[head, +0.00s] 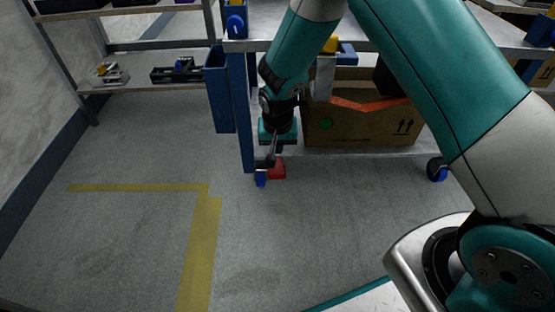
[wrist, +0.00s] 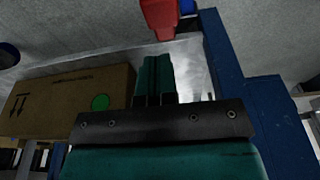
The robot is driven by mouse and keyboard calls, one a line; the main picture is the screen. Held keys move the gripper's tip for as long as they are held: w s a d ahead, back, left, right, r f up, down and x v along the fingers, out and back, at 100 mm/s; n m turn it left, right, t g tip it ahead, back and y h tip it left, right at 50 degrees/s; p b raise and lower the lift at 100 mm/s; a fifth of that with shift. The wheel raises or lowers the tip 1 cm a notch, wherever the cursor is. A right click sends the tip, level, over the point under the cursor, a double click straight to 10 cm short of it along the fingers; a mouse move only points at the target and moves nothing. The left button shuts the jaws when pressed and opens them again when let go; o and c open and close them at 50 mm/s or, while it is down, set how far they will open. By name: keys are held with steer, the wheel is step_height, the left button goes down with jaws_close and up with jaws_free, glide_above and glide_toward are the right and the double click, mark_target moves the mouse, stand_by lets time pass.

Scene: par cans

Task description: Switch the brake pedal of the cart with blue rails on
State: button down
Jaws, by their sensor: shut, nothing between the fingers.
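The cart with blue rails stands ahead of me; its near left blue post (head: 243,115) also shows in the wrist view (wrist: 232,70). The red brake pedal (head: 278,170) sits low at the foot of that post, beside a blue caster (head: 261,179). In the wrist view the red pedal (wrist: 160,18) is at the top edge, partly cut off. My gripper (head: 271,158) points down just above the pedal, with its fingers together and empty. In the wrist view its fingertips (wrist: 155,62) lie just short of the pedal; I cannot tell whether they touch.
A cardboard box (head: 365,125) with a green dot stands on the cart's lower shelf (head: 350,154). A blue bin (head: 217,90) hangs left of the post. Another caster (head: 437,169) is at right. A shelf rack (head: 140,82) stands back left. The floor with yellow tape (head: 200,245) is clear.

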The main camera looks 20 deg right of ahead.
mark_target(277, 170)
steer(key=f+b, duration=0.1)
steer(key=f, duration=0.2)
steer(key=w+f+b, duration=0.1)
steer(key=f+b, duration=0.1)
steer(key=f, duration=0.1)
steer(key=f+b, duration=0.2)
steer(key=f, duration=0.1)
steer(key=shift+w+d+f, duration=0.25)
steer(key=shift+w+f, duration=0.05)
steer(key=shift+w, duration=0.1)
